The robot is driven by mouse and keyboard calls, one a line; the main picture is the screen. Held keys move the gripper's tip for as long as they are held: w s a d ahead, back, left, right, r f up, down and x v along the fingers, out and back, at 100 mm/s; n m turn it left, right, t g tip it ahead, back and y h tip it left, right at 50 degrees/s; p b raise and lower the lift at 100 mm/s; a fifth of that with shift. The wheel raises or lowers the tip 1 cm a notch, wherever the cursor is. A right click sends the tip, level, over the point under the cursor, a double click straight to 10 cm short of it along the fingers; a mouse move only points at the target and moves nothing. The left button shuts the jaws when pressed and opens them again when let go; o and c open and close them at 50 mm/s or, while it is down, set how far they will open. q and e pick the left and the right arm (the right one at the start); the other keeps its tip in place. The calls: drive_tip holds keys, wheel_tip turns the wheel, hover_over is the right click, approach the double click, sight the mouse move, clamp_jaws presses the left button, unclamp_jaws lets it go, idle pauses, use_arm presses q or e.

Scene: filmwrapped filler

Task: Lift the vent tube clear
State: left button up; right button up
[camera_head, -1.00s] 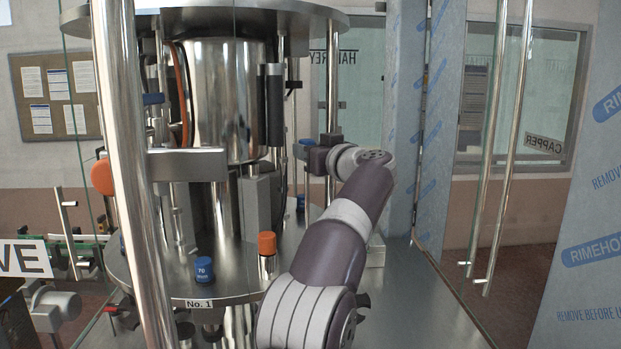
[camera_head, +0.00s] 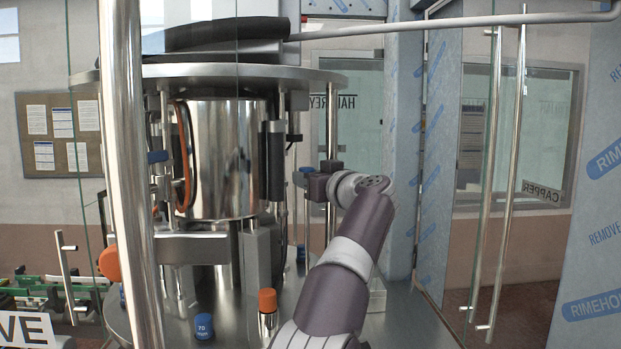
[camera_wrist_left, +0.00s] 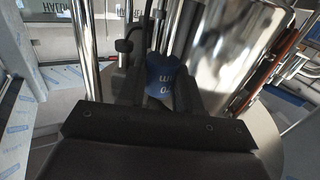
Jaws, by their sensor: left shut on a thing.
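My left gripper (camera_head: 317,184) is dark and sits at the right side of the steel tank, under the round top plate. It is shut on a blue-capped piece, which I take to be the vent tube; its blue cap (camera_wrist_left: 160,74) with white lettering sits between the dark fingers (camera_wrist_left: 155,88) in the left wrist view. My right gripper is not in view.
The steel tank (camera_head: 218,155) and the top plate (camera_head: 230,75) are close to the gripper, with upright rods around. A blue cap (camera_head: 203,326) and an orange-capped post (camera_head: 267,301) stand on the lower plate. Glass doors with long handles (camera_head: 505,180) stand at right.

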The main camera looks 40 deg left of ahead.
use_arm(q)
drive_tip(key=shift+f, duration=0.35)
drive_tip(key=shift+f+b, duration=0.6)
drive_tip(key=shift+f, duration=0.3)
